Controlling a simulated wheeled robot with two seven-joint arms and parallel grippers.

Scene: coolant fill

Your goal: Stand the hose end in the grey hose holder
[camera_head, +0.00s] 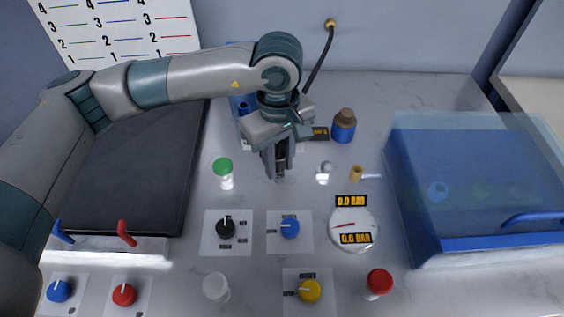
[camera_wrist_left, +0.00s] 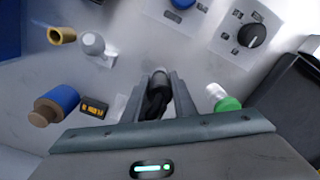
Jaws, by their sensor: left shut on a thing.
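My left gripper (camera_head: 279,174) points down over the middle of the worktop. In the left wrist view its two fingers (camera_wrist_left: 160,84) are shut on the black hose end (camera_wrist_left: 156,97), which has a grey tip (camera_wrist_left: 160,74). The black hose (camera_head: 319,60) runs from a brass wall fitting (camera_head: 330,23) down behind my left arm. A small grey rounded piece (camera_head: 326,167) stands right of the gripper; it also shows in the left wrist view (camera_wrist_left: 92,43). I cannot tell whether it is the grey hose holder. My right gripper is in neither view.
A green-capped jar (camera_head: 223,174) stands left of the gripper. A blue bottle with a brown stopper (camera_head: 343,127) and a brass cup (camera_head: 356,173) stand to the right. Knobs, including a black one (camera_head: 226,228), lie in front. A clear blue bin (camera_head: 480,190) fills the right.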

